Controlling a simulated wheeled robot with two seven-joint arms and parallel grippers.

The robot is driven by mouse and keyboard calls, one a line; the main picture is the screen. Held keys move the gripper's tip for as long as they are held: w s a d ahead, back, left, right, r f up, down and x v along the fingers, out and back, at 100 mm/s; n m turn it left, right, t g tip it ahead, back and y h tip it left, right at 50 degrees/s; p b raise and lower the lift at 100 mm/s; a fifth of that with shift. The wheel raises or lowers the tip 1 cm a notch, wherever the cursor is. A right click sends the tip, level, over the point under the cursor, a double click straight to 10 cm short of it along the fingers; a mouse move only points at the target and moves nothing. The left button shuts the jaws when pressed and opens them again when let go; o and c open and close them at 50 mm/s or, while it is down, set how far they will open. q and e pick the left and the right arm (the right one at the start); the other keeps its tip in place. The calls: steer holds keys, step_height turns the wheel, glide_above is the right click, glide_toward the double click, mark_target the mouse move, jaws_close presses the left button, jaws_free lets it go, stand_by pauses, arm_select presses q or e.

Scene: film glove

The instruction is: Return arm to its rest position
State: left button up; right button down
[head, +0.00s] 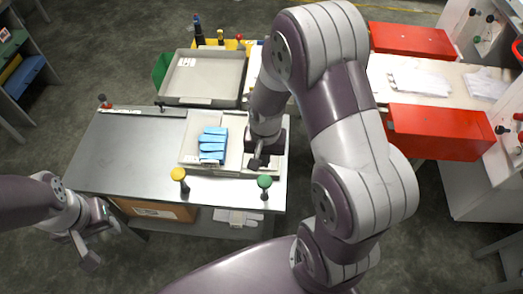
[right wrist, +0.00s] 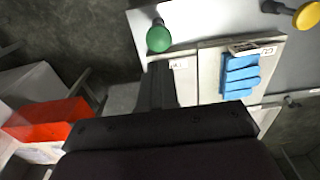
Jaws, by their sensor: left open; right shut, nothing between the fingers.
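My right arm reaches across the middle of the head view, and its gripper (head: 257,160) points down over the right side of the table, beside a pale tray (head: 188,150). The right gripper is shut and empty. A blue glove (head: 213,143) lies in the tray, left of the gripper and apart from it; it also shows in the right wrist view (right wrist: 240,76). My left gripper (head: 92,247) is open and empty at the lower left, off the table's front left corner. The right fingertips are partly hidden by the hand.
The metal table (head: 120,150) has bare room on its left. A yellow knob (head: 178,175) and a green knob (head: 264,182) stand at its front edge. A grey bin (head: 205,75) stands behind. Red bins (head: 440,132) and a white bench with plastic bags (head: 418,82) are at right.

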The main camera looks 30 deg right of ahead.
steer(key=s+a+r+n+t, duration=0.1)
steer(key=s+a+r+n, duration=0.2)
steer(key=s+r+n, duration=0.2)
step_height(320, 180, up, 4)
steer(key=shift+s+f+n, duration=0.2)
steer(key=shift+s+n, duration=0.15)
steer(key=shift+n, duration=0.35)
steer(key=shift+s, duration=0.1)
